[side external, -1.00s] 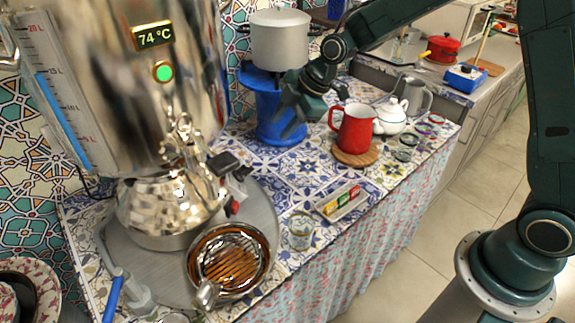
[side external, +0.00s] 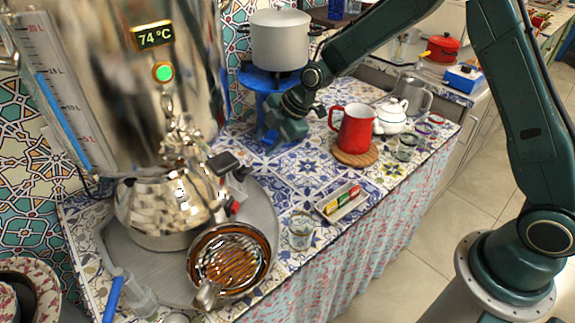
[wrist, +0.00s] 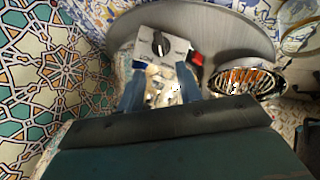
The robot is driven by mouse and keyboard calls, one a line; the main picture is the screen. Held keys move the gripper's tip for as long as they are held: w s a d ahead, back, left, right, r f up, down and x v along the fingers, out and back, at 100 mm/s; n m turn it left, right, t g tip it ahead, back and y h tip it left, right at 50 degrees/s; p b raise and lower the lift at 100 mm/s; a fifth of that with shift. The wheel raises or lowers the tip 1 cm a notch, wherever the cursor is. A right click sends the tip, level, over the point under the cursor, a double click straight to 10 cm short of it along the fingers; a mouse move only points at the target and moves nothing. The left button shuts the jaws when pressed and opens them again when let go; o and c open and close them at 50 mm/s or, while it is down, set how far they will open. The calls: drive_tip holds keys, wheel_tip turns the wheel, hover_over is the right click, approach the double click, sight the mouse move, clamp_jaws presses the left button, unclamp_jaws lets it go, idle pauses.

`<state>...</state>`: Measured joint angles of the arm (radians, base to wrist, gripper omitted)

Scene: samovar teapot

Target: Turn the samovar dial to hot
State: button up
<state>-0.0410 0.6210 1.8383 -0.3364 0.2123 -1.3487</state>
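The samovar (side external: 130,90) is a tall shiny metal urn at the left of the side view, with a lit 74 °C display (side external: 153,36) and a green light. In the wrist view its pale control box carries a black dial (wrist: 160,43) and a red switch (wrist: 196,60). In the side view my gripper (side external: 285,127) is right of the samovar, in front of the blue stand.
A round grey tray (side external: 262,215) lies under the samovar, with a brown strainer-like bowl (side external: 228,262) on it. A grey pot (side external: 280,42) sits on the blue stand (side external: 258,85). A red jug (side external: 354,130) and a white teapot (side external: 391,117) stand to the right.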

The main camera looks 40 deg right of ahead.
sight(247, 166)
drive_tip(key=x, duration=1.1)
drive_tip(key=shift+f, duration=0.15)
drive_tip(key=c, duration=0.6)
drive_tip(key=shift+m, duration=0.3)
drive_tip(key=m+g, duration=0.1)
drive_tip(key=m, duration=0.1)
drive_tip(key=m+g, duration=0.1)
drive_tip(key=m, duration=0.1)
drive_tip(key=shift+w+d+g+y, duration=0.1)
drive_tip(key=shift+w+g+y, duration=0.15)
drive_tip(key=shift+g+y, duration=0.05)
drive_tip(key=m+g, duration=0.1)
drive_tip(key=m, duration=0.1)
drive_tip(key=m+g+y, duration=0.1)
drive_tip(key=m, duration=0.2)
drive_tip(key=shift+w+d+y, duration=0.1)
drive_tip(key=shift+y, duration=0.2)
